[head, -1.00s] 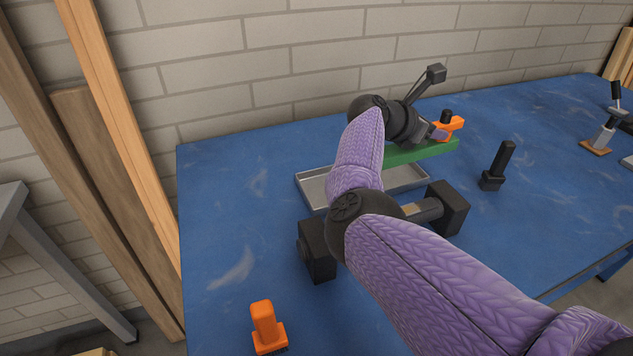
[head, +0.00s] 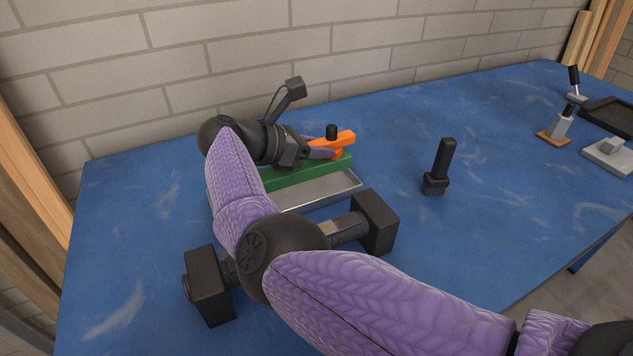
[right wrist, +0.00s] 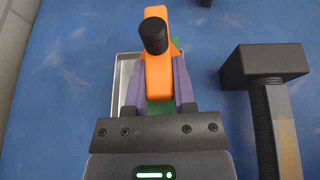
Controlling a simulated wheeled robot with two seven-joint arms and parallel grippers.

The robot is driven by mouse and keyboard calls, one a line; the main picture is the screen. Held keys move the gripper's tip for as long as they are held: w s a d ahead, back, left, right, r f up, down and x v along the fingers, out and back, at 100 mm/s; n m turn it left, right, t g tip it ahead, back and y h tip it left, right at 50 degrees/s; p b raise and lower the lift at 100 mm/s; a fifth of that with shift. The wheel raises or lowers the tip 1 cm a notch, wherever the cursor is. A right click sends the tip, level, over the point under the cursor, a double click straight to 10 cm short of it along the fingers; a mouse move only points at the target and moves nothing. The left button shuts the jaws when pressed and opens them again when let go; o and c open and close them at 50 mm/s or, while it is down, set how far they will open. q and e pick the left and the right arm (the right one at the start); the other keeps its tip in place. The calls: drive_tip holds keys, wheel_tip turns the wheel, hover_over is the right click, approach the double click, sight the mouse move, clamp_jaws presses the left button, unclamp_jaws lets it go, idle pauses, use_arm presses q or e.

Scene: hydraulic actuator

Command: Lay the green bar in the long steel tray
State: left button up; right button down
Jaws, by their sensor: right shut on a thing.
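The green bar (head: 305,174) carries an orange handle (head: 335,144) with a black knob. My right gripper (head: 321,151) is shut on this handle. The wrist view shows the orange handle (right wrist: 157,75) between the purple fingers, with bits of green bar (right wrist: 160,108) below. The long steel tray (head: 335,187) is under the bar. The bar lies lengthwise along the tray's back side; I cannot tell whether it touches the tray floor. My forearm hides the left end of bar and tray. My left gripper is not in view.
A rod with black end blocks (head: 374,222) lies in front of the tray, partly behind my arm. A black upright post (head: 438,168) stands to the right. Smaller fixtures (head: 560,122) are at the far right. The blue table (head: 480,120) is clear between them.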

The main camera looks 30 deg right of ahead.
sight(271, 175)
wheel_tip(271, 175, down, 6)
drive_tip(key=shift+b, duration=0.95)
drive_tip(key=shift+a, duration=0.1)
drive_tip(key=shift+f, duration=0.15)
drive_tip(key=shift+c, duration=2.2)
unclamp_jaws()
drive_tip(key=shift+r, duration=0.2)
drive_tip(key=shift+a+r, duration=0.1)
drive_tip(key=shift+a, duration=0.15)
drive_tip(key=b+v, duration=0.1)
drive_tip(key=v, duration=0.5)
drive_tip(key=shift+w+a, duration=0.1)
drive_tip(key=b+v, duration=0.1)
drive_tip(key=b, duration=0.1)
drive_tip(key=b+v, duration=0.3)
drive_tip(key=b, duration=0.1)
drive_tip(key=shift+w+a+f, duration=0.1)
drive_tip(key=shift+a+f, duration=0.15)
drive_tip(key=shift+a, duration=0.05)
drive_tip(key=shift+a+r+b, duration=0.25)
drive_tip(key=shift+r+b, duration=0.1)
drive_tip(key=shift+r, duration=0.1)
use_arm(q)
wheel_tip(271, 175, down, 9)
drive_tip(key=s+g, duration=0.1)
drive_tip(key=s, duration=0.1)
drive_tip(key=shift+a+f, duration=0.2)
use_arm(e)
drive_tip(key=shift+r, duration=0.15)
